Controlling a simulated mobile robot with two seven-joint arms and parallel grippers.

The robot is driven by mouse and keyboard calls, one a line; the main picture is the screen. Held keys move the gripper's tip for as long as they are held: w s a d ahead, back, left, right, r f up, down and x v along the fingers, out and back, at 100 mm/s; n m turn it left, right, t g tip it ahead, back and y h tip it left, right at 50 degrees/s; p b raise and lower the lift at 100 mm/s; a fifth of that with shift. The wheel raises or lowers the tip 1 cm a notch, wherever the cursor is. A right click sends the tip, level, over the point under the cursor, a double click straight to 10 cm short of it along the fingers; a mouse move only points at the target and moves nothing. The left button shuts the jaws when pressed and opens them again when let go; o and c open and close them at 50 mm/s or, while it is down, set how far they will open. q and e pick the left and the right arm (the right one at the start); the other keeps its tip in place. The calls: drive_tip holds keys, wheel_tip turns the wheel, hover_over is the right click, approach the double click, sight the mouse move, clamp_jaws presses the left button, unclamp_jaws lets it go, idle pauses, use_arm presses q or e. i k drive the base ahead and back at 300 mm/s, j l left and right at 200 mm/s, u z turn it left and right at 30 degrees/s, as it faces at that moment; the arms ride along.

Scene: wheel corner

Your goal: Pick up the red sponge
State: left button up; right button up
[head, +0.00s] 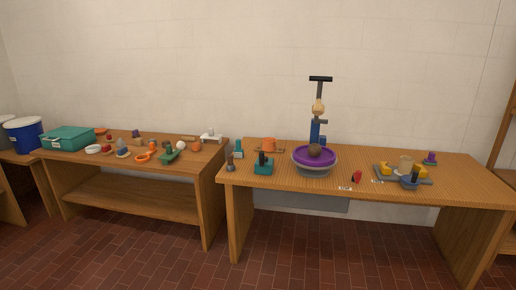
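A small red object (356,177) lies near the front edge of the right table, to the right of the purple wheel. It has a dark part beside it, and it is too small for me to tell surely whether it is the red sponge. Another small red item (109,137) is on the left table among other small things. Neither of my grippers is in view.
The right table (455,175) bears a wheel with a purple top (301,155), a teal block (263,168) and a grey tray (423,181) with yellow pieces. The left table (75,157) bears a teal crate (68,139) and several small items. The brick floor (330,250) in front is clear.

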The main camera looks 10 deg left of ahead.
sight(109, 138)
drive_tip(key=i+u, duration=0.65)
drive_tip(key=i, duration=0.25)
drive_tip(key=i+l+u, duration=0.35)
drive_tip(key=i+j+u, duration=0.25)
drive_tip(key=i+u, duration=0.15)
drive_tip(key=i, duration=0.3)
drive_tip(key=i+u, duration=0.45)
drive_tip(key=i, duration=0.3)
drive_tip(key=i+j+z, duration=0.2)
drive_tip(key=i, duration=0.2)
drive_tip(key=i+j+z, duration=0.2)
drive_tip(key=i, duration=0.15)
